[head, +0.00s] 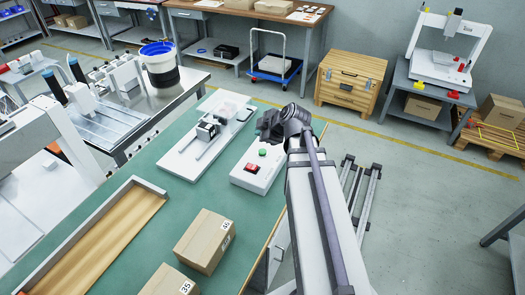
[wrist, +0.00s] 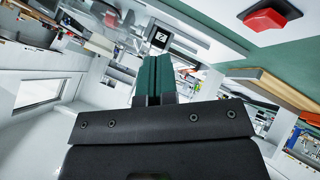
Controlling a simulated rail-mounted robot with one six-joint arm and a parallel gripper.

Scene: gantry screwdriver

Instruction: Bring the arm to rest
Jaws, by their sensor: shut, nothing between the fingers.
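My arm reaches in from the lower right of the head view. It is folded near its wrist, with my gripper (head: 266,126) held above the green bench (head: 205,196), over the white control box (head: 258,166). In the wrist view my gripper (wrist: 154,62) shows two teal fingers side by side, touching. They are shut and nothing shows between them. In the head view the fingers are small and dark, partly hidden by the wrist.
A white plate with a small fixture (head: 207,128) lies left of my gripper. Two cardboard boxes (head: 203,240) and a wooden-floored tray (head: 100,240) sit nearer on the bench. A red switch (head: 252,168) is on the control box.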

